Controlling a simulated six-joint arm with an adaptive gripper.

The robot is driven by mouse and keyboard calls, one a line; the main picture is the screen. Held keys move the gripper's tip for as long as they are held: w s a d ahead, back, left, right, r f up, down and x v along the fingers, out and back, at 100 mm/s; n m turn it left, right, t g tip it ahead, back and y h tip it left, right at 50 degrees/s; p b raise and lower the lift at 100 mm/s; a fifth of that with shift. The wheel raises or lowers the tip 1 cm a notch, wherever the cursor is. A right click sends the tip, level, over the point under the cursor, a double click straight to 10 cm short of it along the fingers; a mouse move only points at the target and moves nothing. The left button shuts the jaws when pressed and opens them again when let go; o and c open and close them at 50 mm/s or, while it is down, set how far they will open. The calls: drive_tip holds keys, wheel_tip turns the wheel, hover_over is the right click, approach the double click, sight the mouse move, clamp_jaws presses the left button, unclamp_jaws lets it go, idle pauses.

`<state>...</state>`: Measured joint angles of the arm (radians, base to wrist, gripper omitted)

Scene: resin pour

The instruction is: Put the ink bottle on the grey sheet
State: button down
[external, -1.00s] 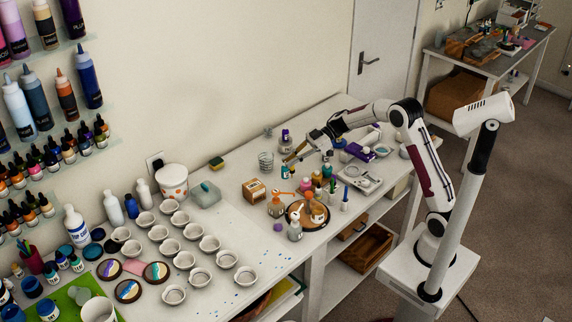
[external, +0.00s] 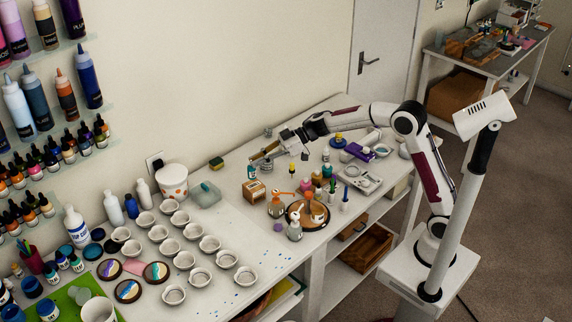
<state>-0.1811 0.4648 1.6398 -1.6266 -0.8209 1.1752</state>
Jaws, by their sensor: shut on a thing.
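My gripper (external: 257,158) is shut on a small ink bottle (external: 251,172) with a teal body and a pale label. It holds the bottle behind the small wooden box, seemingly above the table. The fingers partly cover the bottle's top. I cannot clearly make out a grey sheet; a pale, sheet-like area (external: 240,222) shows on the table around the rows of cups, but its colour is close to the tabletop's.
The wooden box (external: 254,191) stands just below the held bottle in the picture. Several bottles crowd a round brown tray (external: 319,208). A grey-green block (external: 206,194), a white tub (external: 173,182) and rows of cups (external: 210,244) stand to the left.

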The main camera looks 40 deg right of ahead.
drive_tip(key=s+a+r+m+t+h, duration=0.2)
drive_tip(key=s+a, duration=0.1)
drive_tip(key=a, duration=0.5)
drive_tip(key=s+a+f+m+t+h, duration=0.1)
drive_tip(key=s+a+f, duration=0.1)
drive_tip(key=s+f, duration=0.3)
drive_tip(key=s+a+f+m+t+h, duration=0.1)
drive_tip(key=s+f, duration=0.4)
drive_tip(key=s, duration=0.6)
drive_tip(key=shift+s+a+m+t, duration=0.35)
drive_tip(key=shift+a+m+t, duration=0.05)
drive_tip(key=shift+a+m, duration=0.45)
drive_tip(key=shift+f, duration=2.85)
drive_tip(key=shift+f, duration=2.1)
drive_tip(key=shift+f, duration=0.15)
